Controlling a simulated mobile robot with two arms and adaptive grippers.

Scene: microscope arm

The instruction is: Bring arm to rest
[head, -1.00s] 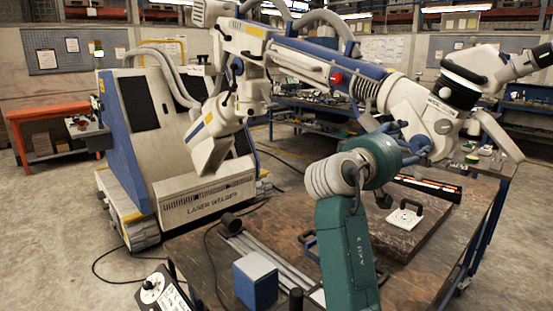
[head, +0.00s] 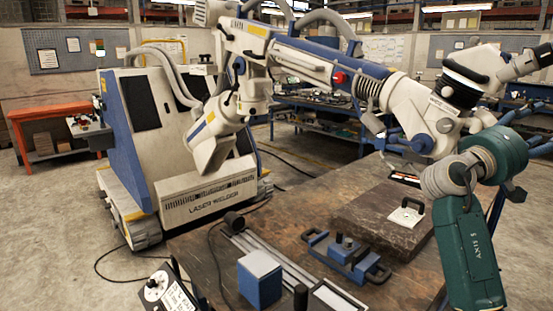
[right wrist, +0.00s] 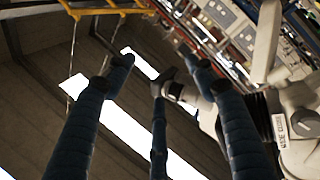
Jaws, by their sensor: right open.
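The white and blue microscope arm (head: 310,65) reaches right from the laser welder (head: 205,195) over the table, in the head view. Its head (head: 425,115) with black-ringed eyepieces (head: 522,62) hangs at the upper right. The head's white side shows at the right of the right wrist view (right wrist: 298,125). My right gripper (right wrist: 157,70) is open, its dark blue fingers spread and pointing up. An eyepiece appears between and behind the fingers; I cannot tell if they touch. In the head view the right gripper (head: 535,128) is partly cut off at the right edge. My left gripper is not in view.
The table (head: 205,255) holds a stone slab (head: 375,222) with a white handled plate (head: 407,215), a blue fixture (head: 347,258), a blue box (head: 260,278) and metal rails. An orange bench (head: 48,115) stands at the far left.

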